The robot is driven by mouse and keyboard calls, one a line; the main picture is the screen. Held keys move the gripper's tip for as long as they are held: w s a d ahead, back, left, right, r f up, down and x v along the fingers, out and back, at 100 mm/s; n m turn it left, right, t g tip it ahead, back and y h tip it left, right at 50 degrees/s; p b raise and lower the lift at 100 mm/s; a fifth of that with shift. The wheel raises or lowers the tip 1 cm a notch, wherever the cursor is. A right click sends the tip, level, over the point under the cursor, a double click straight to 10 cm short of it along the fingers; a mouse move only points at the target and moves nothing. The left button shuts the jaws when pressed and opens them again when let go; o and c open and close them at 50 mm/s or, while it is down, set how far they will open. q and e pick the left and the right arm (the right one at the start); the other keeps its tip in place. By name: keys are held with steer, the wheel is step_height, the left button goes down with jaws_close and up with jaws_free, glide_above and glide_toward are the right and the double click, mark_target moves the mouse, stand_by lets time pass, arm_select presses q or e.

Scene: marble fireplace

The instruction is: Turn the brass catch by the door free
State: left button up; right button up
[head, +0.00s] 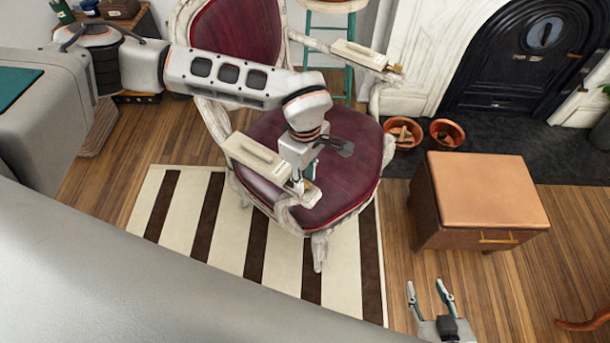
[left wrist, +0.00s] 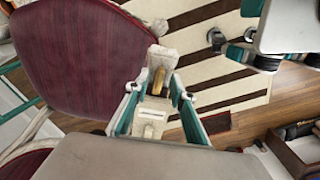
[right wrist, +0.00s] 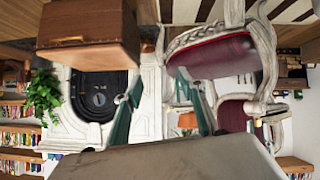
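A small brass-coloured piece (head: 312,192) sits at the front end of the left arm of the red chair (head: 262,130). It shows in the left wrist view (left wrist: 157,82) between the fingers of my left gripper (left wrist: 160,90), beside a cream block (left wrist: 150,118). The fingers are apart; I cannot tell whether they touch it. In the head view my left gripper (head: 304,186) points down over this chair arm. A black door (head: 545,38) is in the fireplace at the far right; no brass catch is discernible beside it. My right gripper (head: 430,295) is open and empty at the bottom.
The other chair arm has a similar cream block (head: 358,54). A wooden cabinet (head: 480,195) with a brass handle stands right of the chair. Two terracotta pots (head: 446,132) stand by the hearth. A striped rug (head: 190,215) lies under the chair. Wooden floor is clear between rug and cabinet.

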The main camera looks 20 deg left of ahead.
arm_select(q)
jaws_close()
